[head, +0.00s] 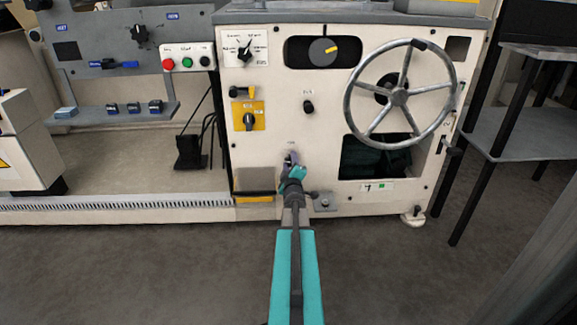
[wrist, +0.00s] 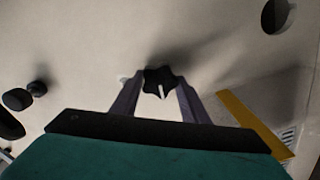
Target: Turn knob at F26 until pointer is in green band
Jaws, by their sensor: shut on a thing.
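In the wrist view a black lobed knob (wrist: 158,78) with a white pointer line sits on the cream panel (wrist: 90,50). The pointer line points down in that picture, towards my gripper. My gripper (wrist: 160,90) has one finger on each side of the knob and is shut on it. In the head view my gripper (head: 291,162) reaches the lower middle of the machine front (head: 330,115), and it mostly hides the knob there. The small label above is too small to read. I cannot make out a green band around the knob.
A large handwheel (head: 400,94) stands out at right. Above are a black selector (head: 245,48), a window with a yellow-marked dial (head: 323,51), a yellow-plated switch (head: 249,119) and a small black knob (head: 308,107). A grey side table (head: 525,130) stands at right. The floor in front is clear.

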